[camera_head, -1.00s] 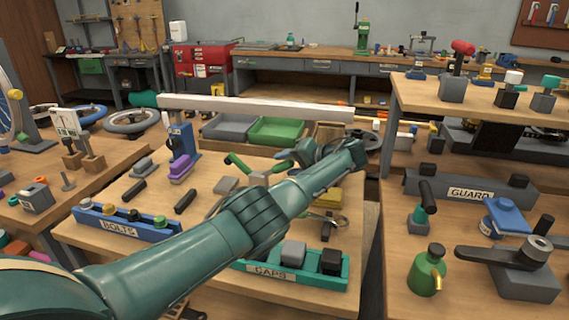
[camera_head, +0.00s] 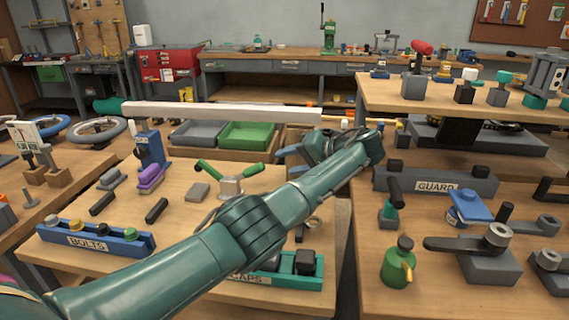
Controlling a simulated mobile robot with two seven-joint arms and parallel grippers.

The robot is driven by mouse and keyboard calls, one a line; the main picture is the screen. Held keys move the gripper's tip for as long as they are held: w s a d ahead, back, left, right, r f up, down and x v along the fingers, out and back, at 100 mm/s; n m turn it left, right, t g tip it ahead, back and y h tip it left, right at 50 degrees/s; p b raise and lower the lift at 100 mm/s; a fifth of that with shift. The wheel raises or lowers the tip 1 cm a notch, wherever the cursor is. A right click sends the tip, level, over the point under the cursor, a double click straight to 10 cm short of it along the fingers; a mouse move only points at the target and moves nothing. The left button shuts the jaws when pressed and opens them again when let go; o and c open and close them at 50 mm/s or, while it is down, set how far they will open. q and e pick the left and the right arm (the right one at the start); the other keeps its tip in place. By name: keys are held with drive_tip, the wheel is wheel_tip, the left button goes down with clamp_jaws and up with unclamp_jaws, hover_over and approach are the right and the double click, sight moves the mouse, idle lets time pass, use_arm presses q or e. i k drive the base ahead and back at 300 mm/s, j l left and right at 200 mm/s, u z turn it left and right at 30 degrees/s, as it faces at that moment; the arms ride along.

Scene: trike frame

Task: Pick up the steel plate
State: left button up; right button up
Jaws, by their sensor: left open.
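A small flat grey plate (camera_head: 197,192) lies on the wooden table left of the green-handled clamp; it looks like the steel plate, though I cannot be sure. My left gripper (camera_head: 296,150) is at the end of the teal arm, beyond and to the right of the plate, above the table's far right part. It is open and apart from the plate. I see nothing between its fingers. My forearm crosses the table and hides part of it. My right gripper is not in view.
The green-handled clamp (camera_head: 230,182) stands between plate and forearm. The blue bolts tray (camera_head: 95,241) is in front; my forearm partly covers the green caps tray (camera_head: 305,280). The guard bench (camera_head: 440,215) is at right.

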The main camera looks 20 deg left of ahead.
sight(197, 193)
drive_tip(key=k, duration=1)
